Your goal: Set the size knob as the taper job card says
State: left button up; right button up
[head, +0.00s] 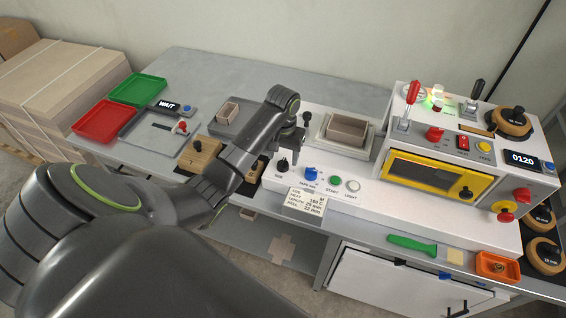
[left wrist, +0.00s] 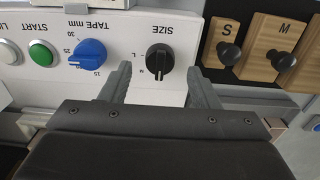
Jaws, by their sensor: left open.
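The black SIZE knob (head: 283,165) stands on the white front panel; it also shows upside down in the left wrist view (left wrist: 159,60). Letters L and apparently M are beside it, and I cannot tell which mark its pointer meets. My left gripper (left wrist: 158,72) is open, its fingertips on either side of the knob in that picture; contact cannot be told. In the head view, my left gripper (head: 299,138) is above the panel by the knob. The job card (head: 306,202) leans at the panel's front, with small print reading 160, 25 mm and 22 mm; its top line is unclear.
The blue TAPE knob (head: 311,173), green START button (head: 335,182) and white LIGHT button (head: 353,186) sit right of the SIZE knob. Wooden blocks (left wrist: 257,45) marked S and M stand close to the gripper. The yellow-framed machine (head: 437,177) rises at the right.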

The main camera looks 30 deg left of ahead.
pick_arm(q)
jog(key=shift+f, duration=1.45)
jog(key=shift+c, duration=0.4)
jog(key=c, duration=0.9)
